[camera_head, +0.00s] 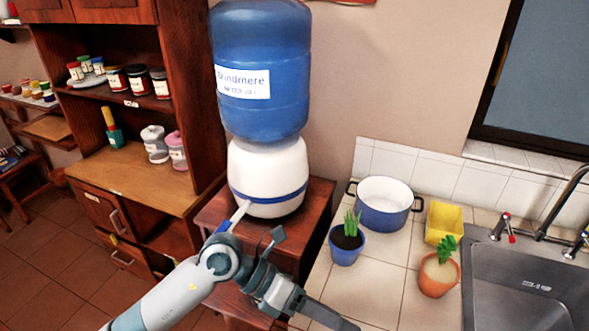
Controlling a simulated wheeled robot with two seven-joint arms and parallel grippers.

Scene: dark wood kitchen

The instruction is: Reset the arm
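My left arm comes in from the lower left. It bends in front of the water dispenser, and its forearm runs down to the right. My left gripper (325,314) is at the bottom of the view, over the left edge of the tiled counter (368,291). A long dark finger shows pointing right and down. I cannot see the gap between the fingers, and I see nothing held. My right gripper is not in view.
The water dispenser (268,168) stands on a wooden cabinet (318,205) behind my arm. A plant in a blue pot (346,253), a blue and white pot (383,212), a yellow container (441,221) and a plant in an orange pot (437,279) stand on the counter. The sink (525,270) is at right.

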